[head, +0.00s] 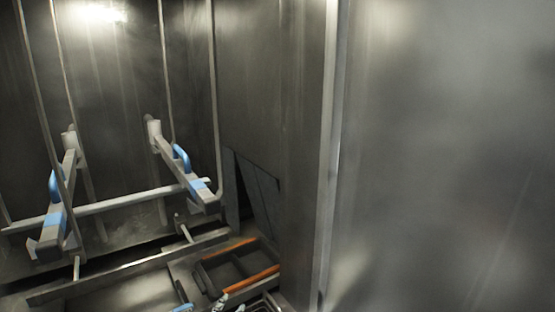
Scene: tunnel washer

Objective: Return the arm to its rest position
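Neither of my grippers can be made out in the head view, and no arm of mine is clearly visible. Small pale metallic parts (222,301) show at the bottom edge, cut off by the frame. I cannot tell what they belong to.
Steel walls enclose the space, with a large bare panel (450,150) on the right. Two metal brackets with blue handles (181,157) (55,187) stick out on the left, joined by a crossbar (120,202). A dark tray with orange edges (252,280) lies low down.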

